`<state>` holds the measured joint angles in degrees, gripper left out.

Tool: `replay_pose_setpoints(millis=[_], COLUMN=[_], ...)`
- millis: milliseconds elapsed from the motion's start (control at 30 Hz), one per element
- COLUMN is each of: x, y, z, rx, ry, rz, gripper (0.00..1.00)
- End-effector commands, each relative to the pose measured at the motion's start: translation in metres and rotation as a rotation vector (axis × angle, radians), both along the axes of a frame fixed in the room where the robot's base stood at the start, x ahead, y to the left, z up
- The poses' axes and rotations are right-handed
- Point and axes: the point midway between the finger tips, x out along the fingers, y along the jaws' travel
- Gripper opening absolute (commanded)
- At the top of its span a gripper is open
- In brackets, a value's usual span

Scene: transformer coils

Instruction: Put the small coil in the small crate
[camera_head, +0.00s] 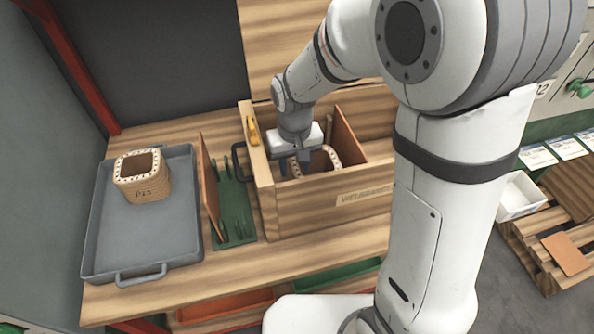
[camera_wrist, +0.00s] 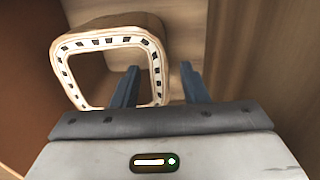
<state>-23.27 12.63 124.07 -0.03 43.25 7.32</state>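A wooden crate (camera_head: 330,208) stands on the bench with a coil (camera_head: 325,158) inside it. This coil is tan, squarish and hollow, with a dotted pale rim; it also shows in the wrist view (camera_wrist: 150,30). My gripper (camera_head: 293,166) is down inside the crate at the coil's near left. In the wrist view its fingers (camera_wrist: 158,80) are apart, one over the coil's opening and one outside its wall. Whether they touch the coil is unclear.
An upright brown board (camera_head: 209,180) and a green rack (camera_head: 234,208) stand between tray and crate. Another brown board (camera_head: 348,135) stands inside the crate. A yellow tool (camera_head: 253,130) lies on the crate's rim. A white bin (camera_head: 519,195) is at the right.

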Motion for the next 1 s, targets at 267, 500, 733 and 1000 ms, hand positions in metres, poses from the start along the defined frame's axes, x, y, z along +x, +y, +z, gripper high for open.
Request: replay_pose_setpoints(millis=[267, 500, 733, 1000], x=[0.000, 0.000, 0.000, 0.000], y=[0.000, 0.000, 0.000, 0.000], z=[0.060, 0.083, 0.085, 0.085], rx=[0.002, 0.000, 0.000, 0.000], ry=[-0.004, -0.001, 0.001, 0.001], rz=[0.000, 0.001, 0.001, 0.001], gripper=[0.40, 0.40, 0.40, 0.40])
